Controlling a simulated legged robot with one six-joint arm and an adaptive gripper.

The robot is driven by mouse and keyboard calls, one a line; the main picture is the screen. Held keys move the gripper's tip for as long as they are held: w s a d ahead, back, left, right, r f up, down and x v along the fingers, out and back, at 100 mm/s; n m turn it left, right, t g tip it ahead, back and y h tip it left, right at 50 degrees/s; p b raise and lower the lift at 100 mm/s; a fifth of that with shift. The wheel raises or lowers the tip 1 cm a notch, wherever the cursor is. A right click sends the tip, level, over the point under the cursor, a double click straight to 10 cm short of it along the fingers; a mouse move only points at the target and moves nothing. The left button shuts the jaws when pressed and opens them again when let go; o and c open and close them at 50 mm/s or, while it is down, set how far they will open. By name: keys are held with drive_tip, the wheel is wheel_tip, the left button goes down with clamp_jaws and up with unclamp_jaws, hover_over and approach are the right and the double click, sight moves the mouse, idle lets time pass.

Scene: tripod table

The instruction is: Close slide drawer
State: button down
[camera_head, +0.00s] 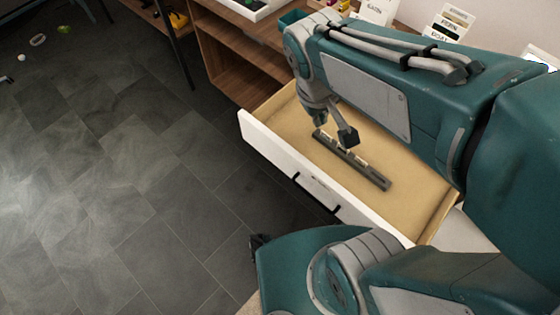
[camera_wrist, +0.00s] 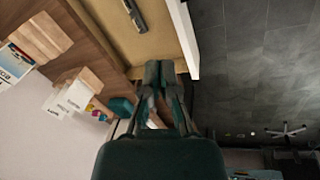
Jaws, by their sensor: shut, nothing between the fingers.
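The slide drawer (camera_head: 283,147) is pulled well out, with a white front, a black bar handle (camera_head: 318,196) and a tan inside. In the wrist view, the inner side of its white front (camera_wrist: 184,38) runs along the right. A dark grey bar (camera_head: 352,160) lies inside the drawer. In the head view, my gripper (camera_head: 334,128) hangs over the drawer, pointing down. In the wrist view, its fingers (camera_wrist: 165,66) are together and empty, near the corner of the drawer's side wall and front. I cannot tell whether they touch the drawer.
Open grey tiled floor (camera_head: 110,170) lies in front of the drawer. A dark table leg (camera_head: 180,50) stands at upper left.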

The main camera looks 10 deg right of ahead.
sight(282, 157)
drive_tip(key=w+a+f+n+g+h, duration=0.1)
drive_tip(key=w+a+f+n+h, duration=0.2)
drive_tip(key=a+f+n+h, duration=0.35)
drive_tip(key=w+a+f+n+h, duration=0.3)
drive_tip(key=f, duration=0.7)
drive_tip(key=s+a+f+n+t+h, duration=0.1)
drive_tip(key=s+a+f+n+t, duration=0.1)
drive_tip(key=a+f+n+t, duration=0.5)
drive_tip(key=s+a+f+n+t+h, duration=0.15)
drive_tip(key=f+n+t, duration=0.35)
drive_tip(key=f, duration=0.7)
drive_tip(key=shift+n+g, duration=0.25)
drive_tip(key=shift+g, duration=0.45)
drive_tip(key=x, duration=1.3)
drive_tip(key=shift+s+d+r, duration=0.15)
drive_tip(key=shift+d+r, duration=0.1)
drive_tip(key=shift+d, duration=0.3)
